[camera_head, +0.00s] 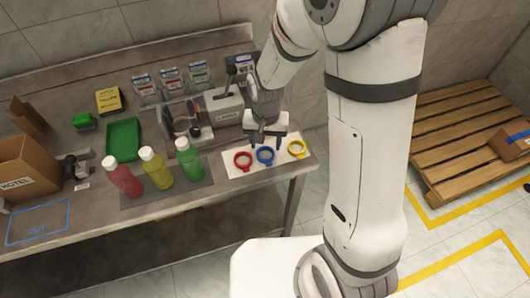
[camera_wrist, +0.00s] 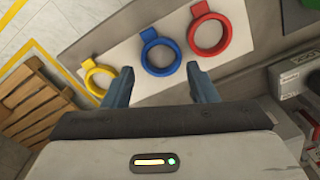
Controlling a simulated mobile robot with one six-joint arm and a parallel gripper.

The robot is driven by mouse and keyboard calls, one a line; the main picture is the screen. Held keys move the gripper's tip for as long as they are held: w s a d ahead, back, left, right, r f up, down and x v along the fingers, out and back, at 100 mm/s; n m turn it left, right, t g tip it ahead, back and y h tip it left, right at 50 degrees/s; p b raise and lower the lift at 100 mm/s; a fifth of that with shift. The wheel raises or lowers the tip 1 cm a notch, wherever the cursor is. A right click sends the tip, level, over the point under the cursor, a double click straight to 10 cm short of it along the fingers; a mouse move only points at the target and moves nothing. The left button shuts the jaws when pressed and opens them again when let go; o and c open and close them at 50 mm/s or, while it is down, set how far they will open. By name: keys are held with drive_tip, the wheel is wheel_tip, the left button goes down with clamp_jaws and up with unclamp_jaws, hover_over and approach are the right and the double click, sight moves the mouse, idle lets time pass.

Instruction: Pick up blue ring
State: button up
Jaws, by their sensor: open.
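The blue ring (camera_head: 265,157) lies flat on a white mat between a red ring (camera_head: 243,161) and a yellow ring (camera_head: 296,149). It has a short tab. My gripper (camera_head: 266,142) is open and empty just above and behind the blue ring in the head view. In the wrist view my gripper (camera_wrist: 163,82) has its two fingers apart, with the blue ring (camera_wrist: 160,68) beyond and between the fingertips. The red ring (camera_wrist: 207,50) is on the right and the yellow ring (camera_wrist: 88,80) is on the left. Contact with the blue ring cannot be seen.
The white mat (camera_head: 236,174) is at the right end of the metal table. Red (camera_head: 123,178), yellow (camera_head: 156,169) and green (camera_head: 188,160) bottles stand left of it. A grey label machine (camera_head: 228,107) stands behind. A wooden pallet (camera_head: 450,120) is on the floor at right.

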sight(265, 157)
drive_tip(key=shift+w+f+p, duration=0.1)
drive_tip(key=shift+f+p, duration=0.3)
drive_tip(key=shift+f, duration=2)
drive_tip(key=c, duration=0.6)
